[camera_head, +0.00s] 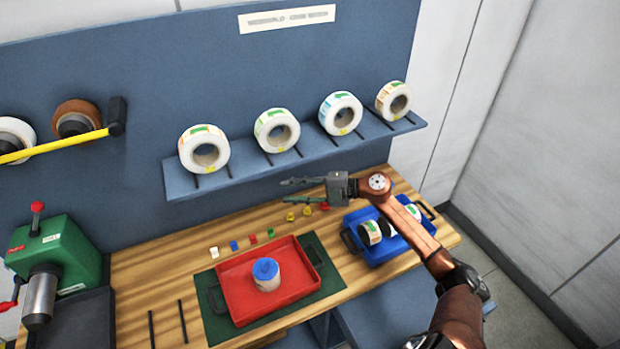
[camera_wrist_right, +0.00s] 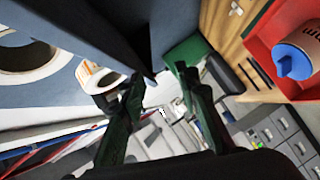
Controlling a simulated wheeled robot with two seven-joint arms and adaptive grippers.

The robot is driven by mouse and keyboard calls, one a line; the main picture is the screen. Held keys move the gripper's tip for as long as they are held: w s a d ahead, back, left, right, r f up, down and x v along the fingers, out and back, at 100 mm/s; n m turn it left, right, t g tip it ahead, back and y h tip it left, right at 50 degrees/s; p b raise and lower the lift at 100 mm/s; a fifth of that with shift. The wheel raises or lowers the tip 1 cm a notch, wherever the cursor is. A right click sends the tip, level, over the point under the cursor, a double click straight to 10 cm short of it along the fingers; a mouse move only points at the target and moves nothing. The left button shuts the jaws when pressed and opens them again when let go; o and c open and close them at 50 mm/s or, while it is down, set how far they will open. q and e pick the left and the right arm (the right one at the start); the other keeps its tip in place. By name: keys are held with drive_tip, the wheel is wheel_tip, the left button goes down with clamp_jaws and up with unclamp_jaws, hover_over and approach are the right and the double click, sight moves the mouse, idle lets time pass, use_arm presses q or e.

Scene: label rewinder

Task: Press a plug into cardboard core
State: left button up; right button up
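A pale cardboard core (camera_head: 267,284) with printing on its side stands upright in a red tray (camera_head: 245,318). A blue plug (camera_head: 266,268) sits at its top end; I cannot tell how deep it is in. The core (camera_wrist_right: 304,40) and the plug (camera_wrist_right: 294,62) also show at the right edge of the right wrist view. My right gripper (camera_head: 286,190) is above the back of the bench, up and right of the core, pointing left. In the right wrist view its fingers (camera_wrist_right: 158,78) are apart with nothing between them. My left gripper is not in view.
Several small coloured plugs (camera_head: 253,239) lie in a row behind the tray. A blue crate (camera_head: 376,262) with label rolls stands at the right. A blue shelf (camera_head: 240,180) with label rolls is close behind the right gripper. A green press (camera_head: 62,250) stands at the left.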

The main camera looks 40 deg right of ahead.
drive_tip(key=w+d+r+m+t+h+b, duration=0.1)
drive_tip(key=d+t, duration=0.2)
drive_tip(key=d, duration=0.4)
drive_tip(key=shift+w+d+r+m, duration=0.2)
drive_tip(key=shift+w+d+m, duration=0.1)
drive_tip(key=shift+d, duration=0.1)
drive_tip(key=shift+r, duration=0.1)
